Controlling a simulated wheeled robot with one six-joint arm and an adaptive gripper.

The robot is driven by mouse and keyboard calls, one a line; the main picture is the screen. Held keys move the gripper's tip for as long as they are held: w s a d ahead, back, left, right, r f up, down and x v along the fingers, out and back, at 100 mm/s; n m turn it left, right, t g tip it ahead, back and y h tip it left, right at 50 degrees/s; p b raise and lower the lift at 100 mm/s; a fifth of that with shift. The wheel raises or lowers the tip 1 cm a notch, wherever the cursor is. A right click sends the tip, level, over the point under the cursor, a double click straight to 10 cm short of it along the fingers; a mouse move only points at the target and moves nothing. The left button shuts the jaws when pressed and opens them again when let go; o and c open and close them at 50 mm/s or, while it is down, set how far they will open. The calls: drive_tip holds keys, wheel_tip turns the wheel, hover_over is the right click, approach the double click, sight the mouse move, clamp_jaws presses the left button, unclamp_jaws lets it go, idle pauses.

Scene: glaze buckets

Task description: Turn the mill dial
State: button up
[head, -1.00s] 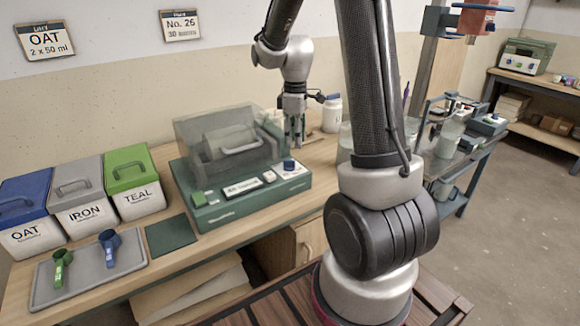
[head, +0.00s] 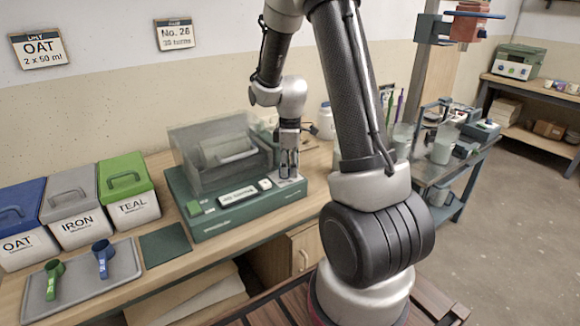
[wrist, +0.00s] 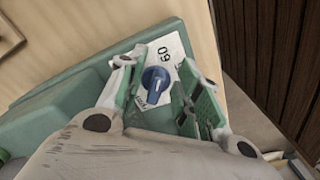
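The mill (head: 240,205) is a green box with a clear cover (head: 215,150), standing on the wooden bench. Its dial (wrist: 155,83) is a blue knob with a pale pointer mark on a white plate (wrist: 168,55) marked 60. In the head view the dial is hidden by my gripper (head: 288,174), which points down over the mill's right end. In the wrist view my gripper (wrist: 160,80) is open, with the dial between its fingers and a gap on both sides. I cannot tell whether the fingertips are down to the dial's height.
Oat (head: 25,240), iron (head: 75,220) and teal (head: 128,197) buckets stand left of the mill. In front, a grey tray (head: 80,300) holds a green scoop (head: 53,280) and a blue scoop (head: 103,258). The mill's cover stands close left of my gripper.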

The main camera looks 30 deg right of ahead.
drive_tip(key=shift+c, duration=0.4)
clamp_jaws()
drive_tip(key=m, duration=0.3)
drive_tip(key=shift+s+a+m, duration=0.15)
drive_tip(key=shift+a+m, duration=0.05)
drive_tip(key=shift+m, duration=0.2)
drive_tip(key=m, duration=0.4)
drive_tip(key=shift+s+a+m, duration=0.1)
drive_tip(key=shift+a+m, duration=0.2)
drive_tip(key=shift+a, duration=0.05)
drive_tip(key=m, duration=0.3)
drive_tip(key=a+m, duration=0.1)
drive_tip(key=m, duration=0.7)
drive_tip(key=shift+w+a+m, duration=0.25)
drive_tip(key=shift+m, duration=0.05)
